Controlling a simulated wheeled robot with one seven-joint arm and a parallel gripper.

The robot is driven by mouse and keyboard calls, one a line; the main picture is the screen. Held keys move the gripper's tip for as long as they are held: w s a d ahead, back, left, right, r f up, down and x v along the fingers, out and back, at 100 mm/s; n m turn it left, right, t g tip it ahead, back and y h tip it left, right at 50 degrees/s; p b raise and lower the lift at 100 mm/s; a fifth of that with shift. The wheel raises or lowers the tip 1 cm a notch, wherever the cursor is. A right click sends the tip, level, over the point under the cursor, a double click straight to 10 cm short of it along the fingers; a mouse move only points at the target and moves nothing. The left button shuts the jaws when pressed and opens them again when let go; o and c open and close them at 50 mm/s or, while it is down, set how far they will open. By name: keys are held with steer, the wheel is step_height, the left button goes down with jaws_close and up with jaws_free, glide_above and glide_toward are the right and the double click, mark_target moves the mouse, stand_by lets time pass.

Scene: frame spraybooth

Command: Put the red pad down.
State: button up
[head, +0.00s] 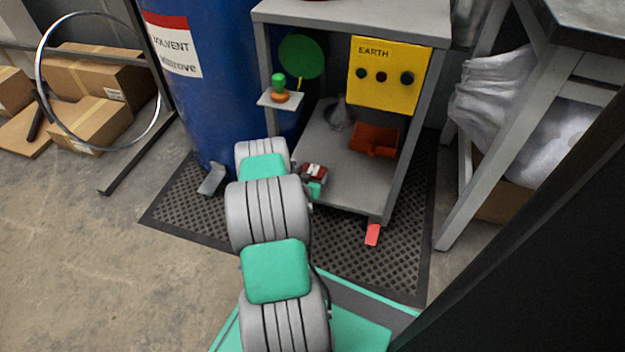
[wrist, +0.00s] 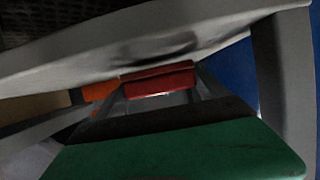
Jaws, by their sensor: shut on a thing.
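The red pad (wrist: 158,82) shows in the wrist view as a dark red block between my fingers. My gripper (head: 314,178) is shut on the pad, beside the left edge of the grey cart's lower shelf (head: 345,176). The shelf edge runs close behind the pad in the wrist view; I cannot tell whether they touch. My arm hides part of the shelf's left side.
An orange bin (head: 374,140) sits on the lower shelf below a yellow EARTH box (head: 384,77). A blue drum (head: 225,70) stands left of the cart. A small side plate (head: 281,99) holds a green-topped item. A red tab (head: 373,234) is at the cart's front foot.

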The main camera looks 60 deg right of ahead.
steer(key=shift+f, duration=0.6)
steer(key=shift+r, duration=0.15)
steer(key=o, duration=1.2)
steer(key=shift+s+f, duration=0.1)
steer(key=shift+f, duration=0.1)
steer(key=shift+o, duration=0.2)
steer(key=shift+r, duration=0.3)
steer(key=p+v, duration=0.4)
steer(key=v, duration=0.7)
steer(key=shift+a+p, duration=0.3)
steer(key=shift+a, duration=0.1)
